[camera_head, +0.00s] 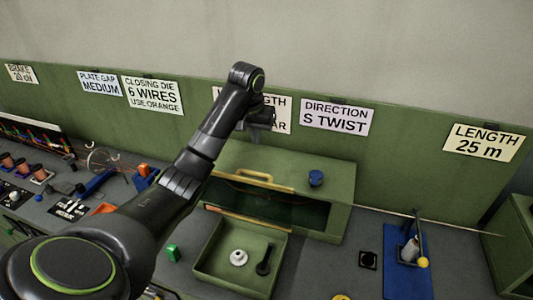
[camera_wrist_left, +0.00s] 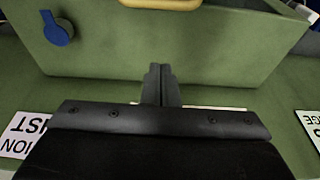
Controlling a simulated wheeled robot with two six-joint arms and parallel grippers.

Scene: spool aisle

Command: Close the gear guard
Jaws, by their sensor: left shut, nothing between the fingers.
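The green gear guard (camera_head: 331,177) stands on the bench against the back wall. A yellow handle (camera_head: 265,180) sits near its front edge, with a blue knob (camera_head: 316,178) to the right. Below the handle the front is open, showing a dark interior; the gears cannot be made out. In the left wrist view the green panel (camera_wrist_left: 170,50) fills the upper part, with the yellow handle (camera_wrist_left: 160,3) at the top edge. My left gripper (camera_head: 259,138) is shut and empty, behind the handle near the panel's back side. Whether its fingers (camera_wrist_left: 160,72) touch the panel cannot be told.
A green tray (camera_head: 210,265) with a white ring and a black part lies in front of the guard. A blue fixture (camera_head: 404,265) stands at the right. Spools and tools lie at the left. Signs, including the length sign (camera_head: 484,144), line the wall.

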